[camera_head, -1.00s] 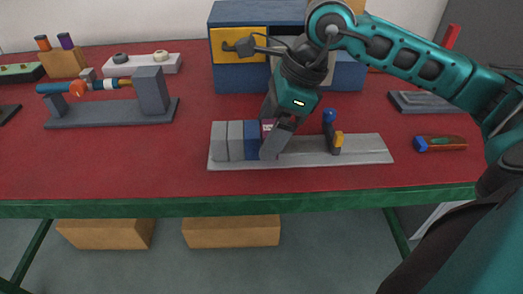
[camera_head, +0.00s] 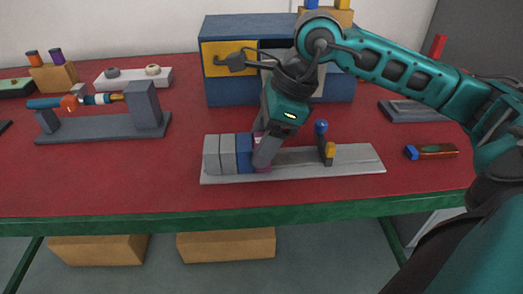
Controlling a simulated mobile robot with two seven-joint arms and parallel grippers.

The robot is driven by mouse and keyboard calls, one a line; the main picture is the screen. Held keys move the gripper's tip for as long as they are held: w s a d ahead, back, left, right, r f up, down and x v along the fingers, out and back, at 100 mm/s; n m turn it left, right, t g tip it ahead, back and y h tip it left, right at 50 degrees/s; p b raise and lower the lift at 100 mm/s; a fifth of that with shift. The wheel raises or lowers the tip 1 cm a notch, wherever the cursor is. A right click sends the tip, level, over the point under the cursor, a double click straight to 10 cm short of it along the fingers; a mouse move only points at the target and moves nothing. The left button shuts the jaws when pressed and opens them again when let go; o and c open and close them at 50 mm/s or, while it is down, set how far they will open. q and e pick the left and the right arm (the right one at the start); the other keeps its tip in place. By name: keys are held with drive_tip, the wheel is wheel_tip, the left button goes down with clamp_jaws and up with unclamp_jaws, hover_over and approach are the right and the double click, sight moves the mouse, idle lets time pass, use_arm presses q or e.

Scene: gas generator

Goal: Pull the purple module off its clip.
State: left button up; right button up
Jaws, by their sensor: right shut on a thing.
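The purple module (camera_head: 262,170) is mostly hidden behind my right gripper. Slivers of it show beside and below the fingers. It is at the right end of a row of blocks on a long grey rail (camera_head: 300,170), beside a dark blue block (camera_head: 244,153). My right gripper (camera_head: 263,153) reaches down from above and is shut on the purple module. The clip under the module is hidden, and I cannot tell whether the module still touches it. My left gripper is not in view.
Two grey blocks (camera_head: 219,155) stand left of the blue one. A small post with a blue ball (camera_head: 321,127) and a yellow part (camera_head: 330,150) stands right on the rail. A blue cabinet (camera_head: 229,88) is behind. A screwdriver-like tool (camera_head: 431,151) lies right.

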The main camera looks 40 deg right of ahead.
drive_tip(key=shift+c, duration=0.4)
drive_tip(key=shift+w+r, duration=0.1)
drive_tip(key=shift+r, duration=0.25)
idle(0.4)
drive_tip(key=shift+f, duration=0.1)
idle(0.4)
drive_tip(key=shift+r+p, duration=0.35)
idle(0.7)
drive_tip(key=shift+r+p, duration=2.25)
drive_tip(key=shift+r, duration=0.7)
